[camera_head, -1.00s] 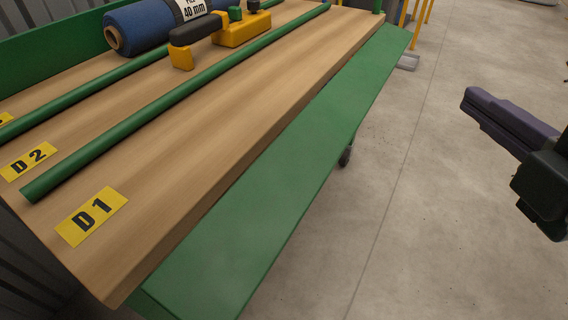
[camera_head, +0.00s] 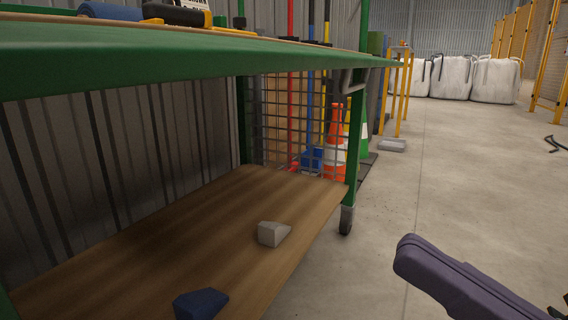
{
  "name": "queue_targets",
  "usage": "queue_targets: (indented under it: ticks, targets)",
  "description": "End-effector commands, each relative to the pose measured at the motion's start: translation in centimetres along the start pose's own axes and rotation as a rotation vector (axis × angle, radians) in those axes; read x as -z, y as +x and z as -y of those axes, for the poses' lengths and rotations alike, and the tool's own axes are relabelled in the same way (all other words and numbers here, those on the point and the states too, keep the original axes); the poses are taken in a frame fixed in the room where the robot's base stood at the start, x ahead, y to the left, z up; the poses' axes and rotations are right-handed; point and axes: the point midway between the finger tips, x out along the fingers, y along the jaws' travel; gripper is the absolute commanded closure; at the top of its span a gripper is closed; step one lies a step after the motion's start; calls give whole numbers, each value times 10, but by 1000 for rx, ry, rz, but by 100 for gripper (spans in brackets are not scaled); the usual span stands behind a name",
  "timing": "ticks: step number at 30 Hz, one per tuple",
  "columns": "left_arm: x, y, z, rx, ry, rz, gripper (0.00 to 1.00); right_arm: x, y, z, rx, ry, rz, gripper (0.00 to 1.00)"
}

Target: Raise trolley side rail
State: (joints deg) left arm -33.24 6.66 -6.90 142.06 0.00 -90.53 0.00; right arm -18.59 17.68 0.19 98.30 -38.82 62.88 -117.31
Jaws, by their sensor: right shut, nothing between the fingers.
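The trolley has a green frame, and its green side rail or flap (camera_head: 180,70) runs along the near edge of the upper deck, seen almost edge-on from low down. It juts out level toward me; its hinge line is hidden. A dark bent handle or bracket (camera_head: 348,82) shows below the far end of the deck. My right gripper (camera_head: 408,252) is at the lower right, its purple fingers shut and empty. It is over the concrete floor, apart from the trolley. My left gripper is not in view.
The wooden lower shelf (camera_head: 150,245) bears a grey wedge block (camera_head: 272,233) and a blue block (camera_head: 200,303). Orange cones (camera_head: 335,150) and a yellow stand (camera_head: 398,90) are beyond the trolley. White bulk bags (camera_head: 470,77) stand at the back.

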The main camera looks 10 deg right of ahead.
Motion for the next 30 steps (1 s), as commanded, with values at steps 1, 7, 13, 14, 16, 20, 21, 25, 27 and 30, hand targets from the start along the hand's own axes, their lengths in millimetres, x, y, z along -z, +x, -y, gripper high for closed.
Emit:
queue_targets:
  ticks: [1,7,13,14,16,20,21,25,27,30]
  targets:
    - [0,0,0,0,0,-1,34,-1,6,0,-2,-1,3,100]
    - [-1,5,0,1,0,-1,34,-2,44,0,-3,-1,7,100]
    - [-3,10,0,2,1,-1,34,-2,87,0,-1,0,7,100]
    - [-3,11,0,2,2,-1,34,-2,93,0,-1,0,6,100]
    - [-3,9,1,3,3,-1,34,-12,99,0,0,-3,2,100]
    - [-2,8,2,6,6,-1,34,-29,102,0,1,-1,1,100]
    - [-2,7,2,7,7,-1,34,-33,103,0,0,1,1,100]
    - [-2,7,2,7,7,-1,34,-40,104,0,2,3,1,100]
    - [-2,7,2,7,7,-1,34,-41,105,1,3,4,1,100]
    - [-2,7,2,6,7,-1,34,-41,105,1,3,5,1,100]
